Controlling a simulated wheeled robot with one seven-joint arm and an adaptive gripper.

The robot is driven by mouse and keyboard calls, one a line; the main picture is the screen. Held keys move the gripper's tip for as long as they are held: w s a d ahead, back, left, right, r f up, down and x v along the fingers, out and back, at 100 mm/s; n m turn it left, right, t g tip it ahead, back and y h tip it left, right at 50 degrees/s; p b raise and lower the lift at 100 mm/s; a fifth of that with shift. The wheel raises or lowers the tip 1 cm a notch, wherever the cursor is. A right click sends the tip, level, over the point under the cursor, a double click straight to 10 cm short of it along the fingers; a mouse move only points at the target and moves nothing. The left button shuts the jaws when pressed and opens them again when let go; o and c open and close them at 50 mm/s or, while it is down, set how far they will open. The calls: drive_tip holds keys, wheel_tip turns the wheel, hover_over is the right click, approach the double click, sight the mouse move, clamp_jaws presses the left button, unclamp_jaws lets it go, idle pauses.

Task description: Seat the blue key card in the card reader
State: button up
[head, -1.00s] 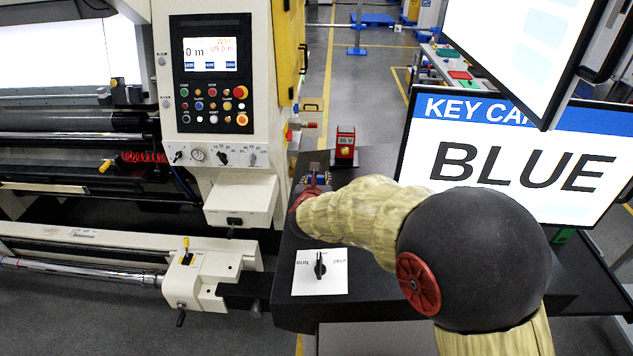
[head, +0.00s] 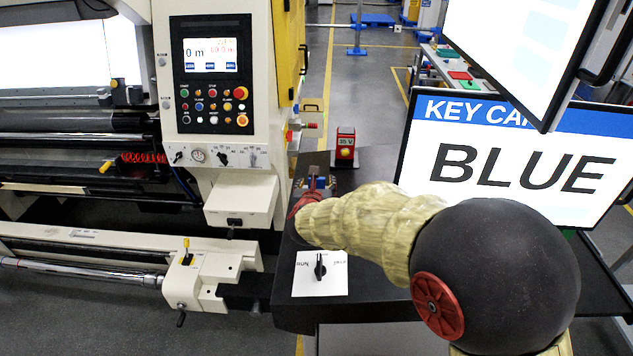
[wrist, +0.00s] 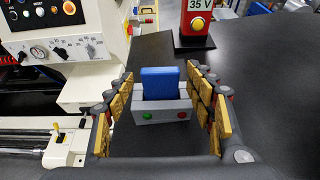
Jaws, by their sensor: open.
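The blue key card (wrist: 163,83) stands upright in the slot of the grey card reader (wrist: 162,112), which has a green and a red button on its front. How deep the card sits cannot be told. My gripper (wrist: 162,98) is open, its gold-padded fingers to the left and right of the card and reader, with gaps on both sides. In the head view, my gripper (head: 312,197) is at the left end of the black table, partly hiding the reader; a little blue shows beyond it.
A red 35 V box (head: 345,145) stands on the black table (head: 380,160) behind the reader. The machine (head: 215,150) is at left, and a BLUE sign (head: 515,165) at right. Bare tabletop lies right of the reader.

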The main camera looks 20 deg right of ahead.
drive_tip(key=s+a+r+n+g+y, duration=0.1)
drive_tip(key=s+a+r+n+y, duration=0.4)
drive_tip(key=s+n, duration=0.5)
drive_tip(key=s+a+r+n+g+y, duration=0.15)
drive_tip(key=s+a+r+n, duration=0.35)
drive_tip(key=s+n, duration=0.55)
drive_tip(key=s+d+f+n+g+h, duration=0.1)
drive_tip(key=s+d+n+g, duration=0.1)
drive_tip(key=s+d+n, duration=0.3)
drive_tip(key=s+d+f+n+g+h, duration=0.1)
drive_tip(key=s+d+n, duration=0.4)
drive_tip(key=s+n, duration=0.8)
drive_tip(key=shift+s+d+f+n+g+p, duration=0.2)
drive_tip(key=shift+d+f+n+g+p, duration=0.25)
drive_tip(key=shift+g, duration=0.4)
drive_tip(key=shift+a+r, duration=0.1)
